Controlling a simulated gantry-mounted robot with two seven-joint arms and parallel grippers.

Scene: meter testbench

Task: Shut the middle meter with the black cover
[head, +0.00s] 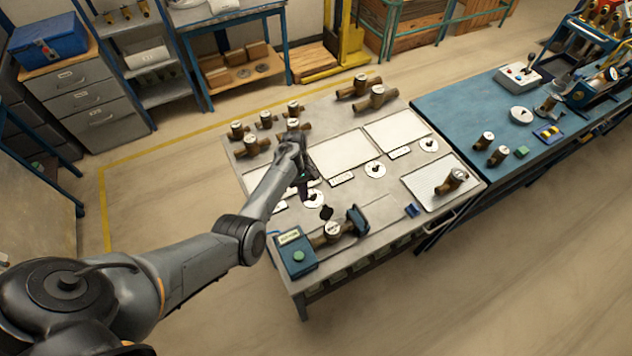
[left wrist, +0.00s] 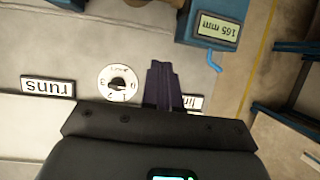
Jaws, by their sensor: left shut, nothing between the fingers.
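A brass meter (head: 333,231) with a white dial lies in the blue bench clamp near the table's front left. A small black piece (head: 326,212), which looks like a raised cover, shows just behind its dial. Several other brass meters stand at the back left, one of them here (head: 266,118), and two lie at the back (head: 377,93). I cannot tell which is the middle one. My left gripper (head: 303,186) is over the table behind the clamped meter, apart from it. Its dark fingers (left wrist: 163,86) are shut and empty in the left wrist view. My right gripper is not in view.
The clamp's blue box (head: 296,253) shows a 165 mm display in the left wrist view (left wrist: 215,27). A round white dial card (left wrist: 119,82) and a "runs" label (left wrist: 48,87) lie near the fingers. A tray (head: 422,190) holding a meter sits at right.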

